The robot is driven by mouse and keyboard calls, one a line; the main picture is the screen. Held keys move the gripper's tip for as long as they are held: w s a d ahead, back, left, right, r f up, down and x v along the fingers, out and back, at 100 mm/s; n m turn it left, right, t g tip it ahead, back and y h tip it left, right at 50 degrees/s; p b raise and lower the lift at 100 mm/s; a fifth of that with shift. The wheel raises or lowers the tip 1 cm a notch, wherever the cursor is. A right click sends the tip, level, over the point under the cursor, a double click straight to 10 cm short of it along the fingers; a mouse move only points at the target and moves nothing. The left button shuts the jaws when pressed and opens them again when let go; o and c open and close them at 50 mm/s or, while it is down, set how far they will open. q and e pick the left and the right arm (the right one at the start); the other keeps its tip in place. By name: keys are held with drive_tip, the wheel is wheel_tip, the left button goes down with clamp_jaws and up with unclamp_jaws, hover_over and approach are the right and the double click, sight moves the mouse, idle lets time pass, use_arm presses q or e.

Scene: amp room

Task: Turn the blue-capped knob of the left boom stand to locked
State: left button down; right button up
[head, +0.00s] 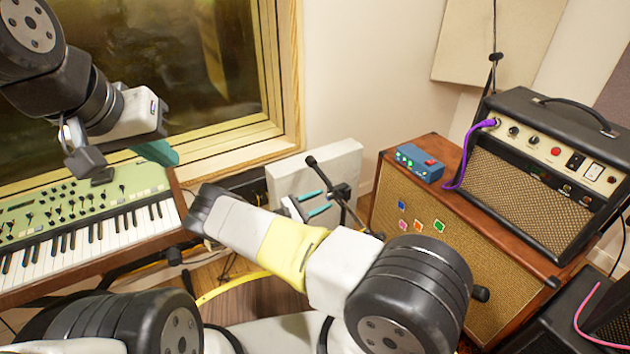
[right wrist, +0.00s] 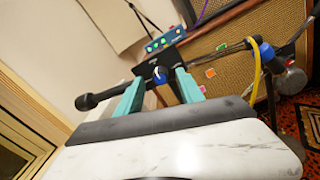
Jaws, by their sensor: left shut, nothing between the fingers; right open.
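A black boom with a microphone (head: 311,161) slopes behind my right gripper in the head view. In the right wrist view the microphone (right wrist: 88,102) is at left and the boom runs rightward past my fingers. My right gripper (head: 317,203) is open; its teal fingers (right wrist: 160,82) lie either side of a small blue-and-white part (right wrist: 160,74) in front of a black plate. A larger blue cap (right wrist: 266,51) shows farther right on the boom. I cannot tell which is the task's knob. My left gripper (head: 165,153) is shut and empty above the keyboard.
A green-panelled keyboard (head: 90,225) stands at left under a window. A speaker cabinet (head: 440,240) at right carries an amplifier (head: 540,165) and a blue pedal (head: 418,162). A yellow cable (right wrist: 255,72) hangs by the boom. My right forearm hides much of the stand.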

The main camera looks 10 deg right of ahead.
drive_tip(key=shift+x, duration=1)
clamp_jaws()
drive_tip(key=shift+m, duration=0.4)
drive_tip(key=m, duration=0.8)
drive_tip(key=shift+f+m, duration=0.1)
drive_tip(key=shift+m, duration=0.2)
drive_tip(key=m, duration=0.4)
drive_tip(key=shift+f+m, duration=0.1)
drive_tip(key=shift+m, duration=0.2)
drive_tip(key=m, duration=0.4)
drive_tip(key=shift+s+f, duration=0.1)
drive_tip(key=shift+m, duration=0.3)
